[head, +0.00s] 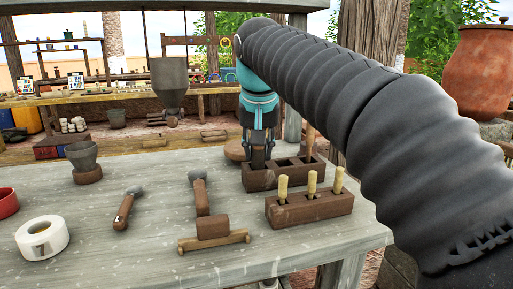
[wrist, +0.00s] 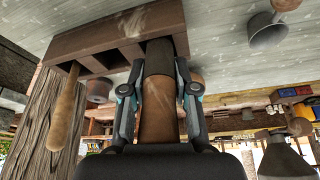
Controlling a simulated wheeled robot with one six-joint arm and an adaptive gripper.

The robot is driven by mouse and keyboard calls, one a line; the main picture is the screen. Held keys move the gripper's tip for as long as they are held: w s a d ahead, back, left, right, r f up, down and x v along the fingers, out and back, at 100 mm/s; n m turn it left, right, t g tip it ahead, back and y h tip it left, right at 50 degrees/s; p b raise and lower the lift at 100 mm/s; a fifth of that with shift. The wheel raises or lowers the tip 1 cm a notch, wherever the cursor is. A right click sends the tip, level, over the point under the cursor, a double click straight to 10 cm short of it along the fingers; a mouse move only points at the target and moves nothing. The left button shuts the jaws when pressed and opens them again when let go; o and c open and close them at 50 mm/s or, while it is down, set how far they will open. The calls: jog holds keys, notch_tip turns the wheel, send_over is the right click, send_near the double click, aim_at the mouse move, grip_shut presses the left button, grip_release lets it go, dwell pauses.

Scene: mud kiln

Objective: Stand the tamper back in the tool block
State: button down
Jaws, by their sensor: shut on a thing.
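The tamper has a brown wooden body (wrist: 158,112) and a dark grey end (wrist: 160,57). My gripper (wrist: 159,90) is shut around the brown part, one finger on each side. The tool block (wrist: 92,43) is a brown wooden box with square compartments. The tamper's dark end is at the end compartment, the leftmost in the head view, and appears to be within its opening. How deep it sits is hidden. In the head view, my gripper (head: 258,158) points down over the left end of the tool block (head: 270,183).
A wooden-handled tool (head: 309,142) stands at the block's right end. A smaller block (head: 308,208) with three light handles is in front. A mallet (head: 213,229), two dark-headed tools (head: 124,212) (head: 201,196) and white tape (head: 42,238) lie to the left. Tabletop between them is free.

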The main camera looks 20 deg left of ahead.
jog(key=shift+f+b, duration=0.45)
jog(key=shift+f, duration=0.2)
jog(key=shift+c, duration=1.2)
grip_release()
jog(key=shift+r, duration=0.1)
jog(key=shift+w+r+p, duration=0.1)
jog(key=shift+r+p, duration=2.9)
jog(key=shift+p, duration=0.15)
